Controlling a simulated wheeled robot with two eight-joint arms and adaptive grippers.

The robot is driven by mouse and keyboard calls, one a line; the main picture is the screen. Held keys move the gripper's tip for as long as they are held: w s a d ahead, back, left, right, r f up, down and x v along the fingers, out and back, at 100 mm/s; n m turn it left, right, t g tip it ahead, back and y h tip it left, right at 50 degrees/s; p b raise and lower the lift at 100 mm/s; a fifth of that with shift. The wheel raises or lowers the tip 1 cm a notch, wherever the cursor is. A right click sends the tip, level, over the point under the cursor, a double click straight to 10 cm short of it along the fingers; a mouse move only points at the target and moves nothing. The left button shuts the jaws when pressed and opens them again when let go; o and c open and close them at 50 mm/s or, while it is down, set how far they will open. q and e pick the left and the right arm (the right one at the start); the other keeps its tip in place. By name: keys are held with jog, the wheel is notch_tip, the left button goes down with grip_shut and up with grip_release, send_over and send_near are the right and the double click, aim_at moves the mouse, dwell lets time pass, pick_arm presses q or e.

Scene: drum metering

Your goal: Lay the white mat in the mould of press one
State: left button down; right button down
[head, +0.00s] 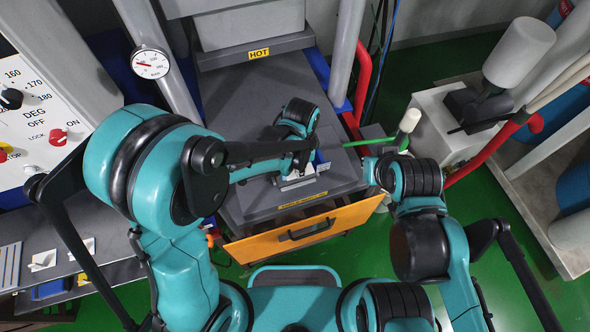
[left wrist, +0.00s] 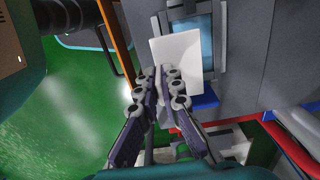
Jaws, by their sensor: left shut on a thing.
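My left gripper (left wrist: 168,78) is shut on the white mat (left wrist: 177,50), holding it by its near edge. In the left wrist view the flat mat is over part of a blue recess (left wrist: 207,45) in a grey frame, which looks like the mould. I cannot tell whether the mat touches it. In the head view my left arm hides most of this spot; slivers of the white mat (head: 297,184) and a blue patch (head: 319,159) show on the grey press bed (head: 245,95). My right arm is at the right; its jaws cannot be made out.
A yellow HOT label (head: 259,54) is on the press behind the bed. An orange drawer front (head: 305,229) is below it. A green rod (head: 371,142) and a white-headed tool (head: 408,121) are near my right arm. White pieces (head: 43,261) lie on a lower-left shelf.

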pick_arm(q)
jog(key=w+f, duration=0.1)
jog(key=w+a+f, duration=0.1)
jog(key=w, duration=0.1)
jog(key=shift+a, duration=0.1)
jog(key=shift+f+b, duration=0.55)
jog(key=shift+f, duration=1.4)
jog(key=shift+s, duration=0.1)
jog(key=c, duration=1.7)
grip_release()
jog(key=shift+f, duration=0.1)
jog(key=shift+r, duration=0.5)
notch_tip(320, 180, up, 11)
jog(key=shift+r+p, duration=0.2)
jog(key=shift+p, duration=1.05)
